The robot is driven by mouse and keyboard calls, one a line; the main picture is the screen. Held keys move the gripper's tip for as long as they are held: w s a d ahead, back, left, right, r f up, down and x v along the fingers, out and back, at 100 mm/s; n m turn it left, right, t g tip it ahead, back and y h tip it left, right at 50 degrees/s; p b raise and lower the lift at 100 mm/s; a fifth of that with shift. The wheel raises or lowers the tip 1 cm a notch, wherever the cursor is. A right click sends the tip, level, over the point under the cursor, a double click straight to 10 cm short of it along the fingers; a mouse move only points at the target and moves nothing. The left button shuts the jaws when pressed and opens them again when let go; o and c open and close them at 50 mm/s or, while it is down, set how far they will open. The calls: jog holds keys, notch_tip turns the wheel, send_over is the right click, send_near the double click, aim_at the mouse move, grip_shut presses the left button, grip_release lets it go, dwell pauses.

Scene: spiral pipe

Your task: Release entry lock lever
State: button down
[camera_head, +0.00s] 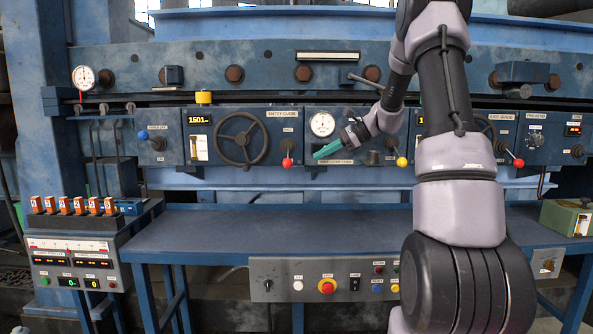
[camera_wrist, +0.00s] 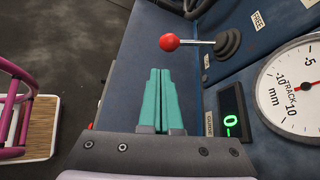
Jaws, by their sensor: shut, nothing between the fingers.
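The entry lock lever, with a red ball knob (camera_head: 287,162), is on the panel right of the entry guide handwheel (camera_head: 239,139). In the wrist view its red knob (camera_wrist: 169,42) sits on a thin rod that runs right to a dark boot (camera_wrist: 229,43). A "FREE" label (camera_wrist: 258,21) is on the panel above the boot. My gripper (camera_head: 317,153) has teal fingers, pressed together and empty, in front of the panel below the dial gauge. In the wrist view the gripper (camera_wrist: 160,70) points toward the knob, with a visible gap between them.
The track dial gauge (camera_head: 322,124) and a small green digital readout (camera_wrist: 231,122) are close to my gripper. A yellow-knob lever (camera_head: 402,162) and another red-knob lever (camera_head: 518,163) are farther right. A blue bench (camera_head: 270,222) lies below, mostly clear.

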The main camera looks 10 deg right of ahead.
jog(key=shift+w+d+f+m, duration=0.3)
jog(key=shift+w+d+f, duration=0.1)
jog(key=shift+w, duration=0.25)
jog(key=x, duration=1)
jog(key=shift+r, duration=0.15)
jog(key=shift+r, duration=0.1)
jog(key=shift+s+a+r+m, duration=0.1)
jog(key=shift+s+r+m, duration=0.1)
jog(key=shift+m, duration=0.1)
